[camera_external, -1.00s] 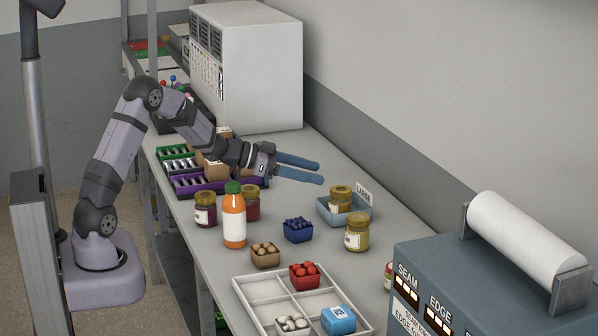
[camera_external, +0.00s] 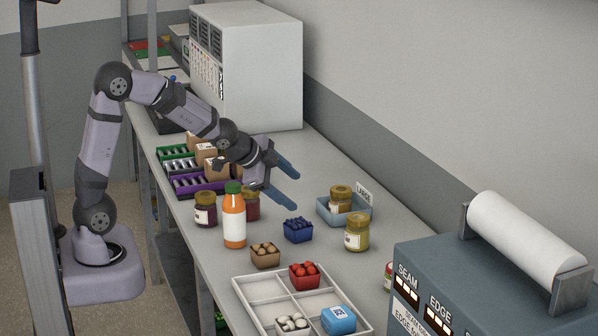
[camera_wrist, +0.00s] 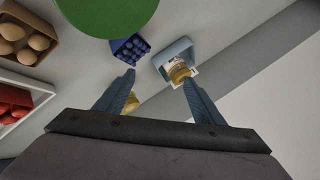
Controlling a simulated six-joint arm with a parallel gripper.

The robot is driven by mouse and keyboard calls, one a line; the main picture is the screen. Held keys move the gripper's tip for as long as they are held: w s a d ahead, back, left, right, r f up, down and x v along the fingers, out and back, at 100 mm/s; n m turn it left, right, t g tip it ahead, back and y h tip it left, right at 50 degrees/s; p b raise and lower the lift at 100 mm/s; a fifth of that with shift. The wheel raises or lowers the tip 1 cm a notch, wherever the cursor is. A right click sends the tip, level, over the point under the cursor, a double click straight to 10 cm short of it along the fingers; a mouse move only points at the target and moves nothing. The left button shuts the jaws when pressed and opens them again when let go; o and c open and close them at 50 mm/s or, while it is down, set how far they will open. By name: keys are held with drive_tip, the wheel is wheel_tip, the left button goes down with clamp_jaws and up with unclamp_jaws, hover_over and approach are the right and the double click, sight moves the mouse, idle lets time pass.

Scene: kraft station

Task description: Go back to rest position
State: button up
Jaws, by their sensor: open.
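My gripper (camera_external: 290,187) is open and empty, held above the bench behind the orange bottle (camera_external: 234,219). Its two blue fingers point right and downward in the external view. In the wrist view my gripper (camera_wrist: 160,85) has its fingers spread, with a blue punnet of dark berries (camera_wrist: 128,49) and a light blue bin (camera_wrist: 172,55) beyond the tips. The bin, labelled LARGE (camera_external: 345,214), holds a jar with a yellow lid (camera_external: 340,198). A large green round shape, probably the bottle's cap (camera_wrist: 108,12), fills the wrist view's top.
Dark red jars (camera_external: 205,210) stand beside the bottle. Another yellow-lidded jar (camera_external: 357,233) stands in front of the bin. A brown punnet (camera_external: 265,255) and a white divided tray (camera_external: 262,311) lie nearer. Purple and green racks (camera_external: 182,187) with cartons are behind, before a white cabinet (camera_external: 248,66).

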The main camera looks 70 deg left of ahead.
drive_tip(key=s+d+f+g, duration=0.2)
drive_tip(key=s+d, duration=0.1)
drive_tip(key=s, duration=0.4)
drive_tip(key=s+d+f+n+g+h+p, duration=0.1)
drive_tip(key=s+d+f+g, duration=0.1)
drive_tip(key=s, duration=0.6)
drive_tip(key=s+d+f+n+g, duration=0.1)
drive_tip(key=s+d+f+g, duration=0.1)
drive_tip(key=s, duration=0.5)
drive_tip(key=shift+s+d+f+g+h, duration=0.1)
drive_tip(key=shift+d+f+g+h, duration=0.2)
drive_tip(key=shift+d, duration=0.35)
drive_tip(key=shift+s+d+r+g+h, duration=0.1)
drive_tip(key=shift+d+g, duration=0.3)
drive_tip(key=shift+d, duration=0.25)
drive_tip(key=s+d+f+n+g, duration=0.1)
drive_tip(key=s+f+n, duration=0.1)
drive_tip(key=s+n, duration=0.3)
drive_tip(key=shift+s+d+f+h+p, duration=0.15)
drive_tip(key=shift+s+f+h+p, duration=0.1)
drive_tip(key=shift+h+p, duration=0.15)
